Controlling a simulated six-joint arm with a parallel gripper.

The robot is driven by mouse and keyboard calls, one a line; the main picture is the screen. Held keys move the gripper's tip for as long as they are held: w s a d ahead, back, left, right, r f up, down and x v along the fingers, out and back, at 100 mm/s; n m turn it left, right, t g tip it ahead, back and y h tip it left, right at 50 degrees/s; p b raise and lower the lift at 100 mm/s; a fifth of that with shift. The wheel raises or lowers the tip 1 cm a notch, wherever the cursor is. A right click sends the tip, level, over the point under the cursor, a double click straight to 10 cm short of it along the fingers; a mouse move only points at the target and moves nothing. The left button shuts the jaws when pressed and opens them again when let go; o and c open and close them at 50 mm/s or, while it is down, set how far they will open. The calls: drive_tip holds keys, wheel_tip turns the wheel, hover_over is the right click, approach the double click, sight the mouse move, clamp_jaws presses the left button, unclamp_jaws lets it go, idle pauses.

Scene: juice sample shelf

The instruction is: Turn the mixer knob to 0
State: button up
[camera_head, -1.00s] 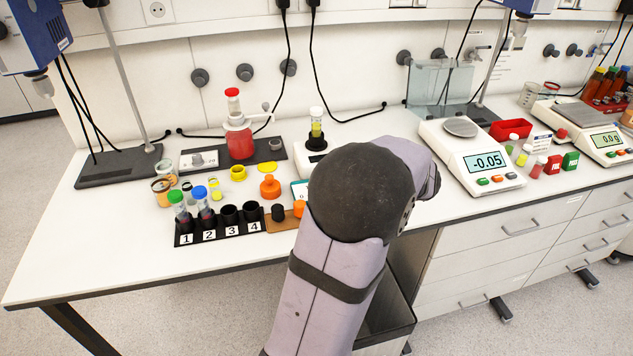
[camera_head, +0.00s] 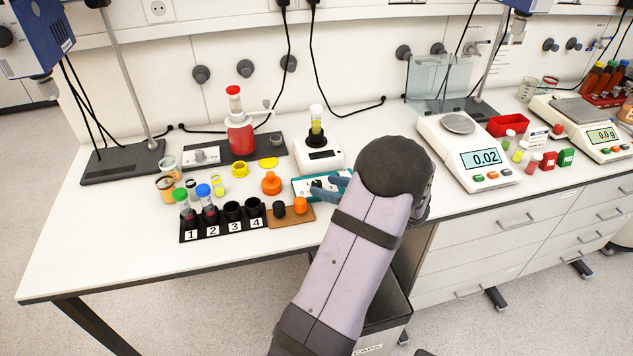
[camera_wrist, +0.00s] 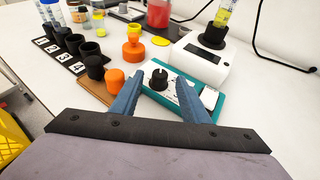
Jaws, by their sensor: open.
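A black knob (camera_wrist: 159,78) stands on a teal-edged unit with a white top (camera_wrist: 165,92), in front of the white mixer box (camera_wrist: 200,60). My gripper (camera_wrist: 156,84) is open, with its blue fingers on either side of the knob in the wrist view. I cannot tell whether they touch it. In the head view my gripper (camera_head: 328,188) is over the teal unit (camera_head: 303,187), and the knob is hard to make out. A vial of yellow liquid (camera_head: 316,118) stands in the black holder on the mixer box (camera_head: 321,155). The knob's setting is not readable.
Left of the unit are a wooden block (camera_wrist: 96,91) with a black and an orange cap, an orange bottle (camera_wrist: 133,46) and the numbered rack (camera_wrist: 62,53). A balance (camera_head: 467,152) stands to the right. The front left bench is clear.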

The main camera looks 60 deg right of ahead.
sight(319, 184)
drive_tip(key=shift+p+x, duration=0.6)
drive_tip(key=shift+x, duration=2)
drive_tip(key=shift+s, duration=0.1)
clamp_jaws()
